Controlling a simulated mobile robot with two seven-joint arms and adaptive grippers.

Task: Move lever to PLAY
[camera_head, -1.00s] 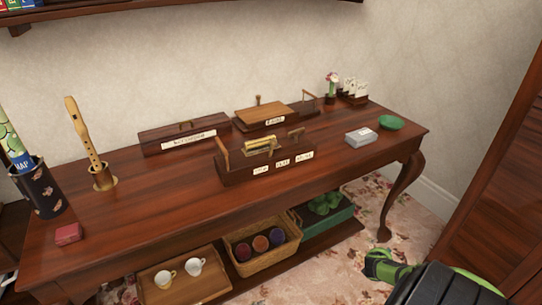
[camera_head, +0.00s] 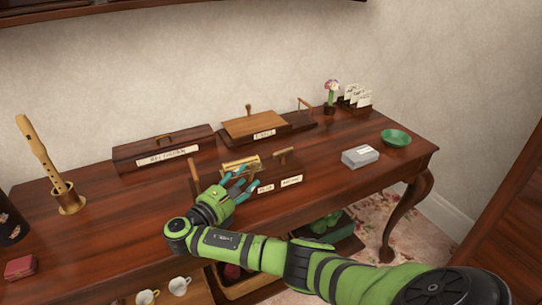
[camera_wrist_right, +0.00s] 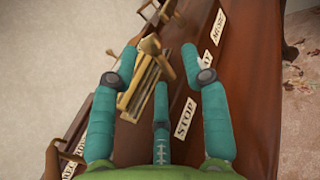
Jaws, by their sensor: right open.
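A dark wooden box with a brass mechanism (camera_head: 240,163) on top stands on the table. White labels (camera_head: 291,181) line its front. In the right wrist view one label reads STOP (camera_wrist_right: 186,118), the one beside it is partly hidden by a finger, and the far one (camera_wrist_right: 217,25) seems to read MUSIC. My right gripper (camera_head: 242,179) is open, with its teal fingers over the front of the box beside the brass mechanism. In the wrist view the fingers (camera_wrist_right: 159,58) spread around the brass parts (camera_wrist_right: 146,80); I cannot tell whether they touch. I cannot clearly single out the lever. My left gripper is out of view.
A long dark box (camera_head: 165,148) and a box with a lighter lid (camera_head: 254,124) stand behind. A grey box (camera_head: 360,157) and green bowl (camera_head: 396,138) are at right. The table (camera_head: 330,180) is bare between.

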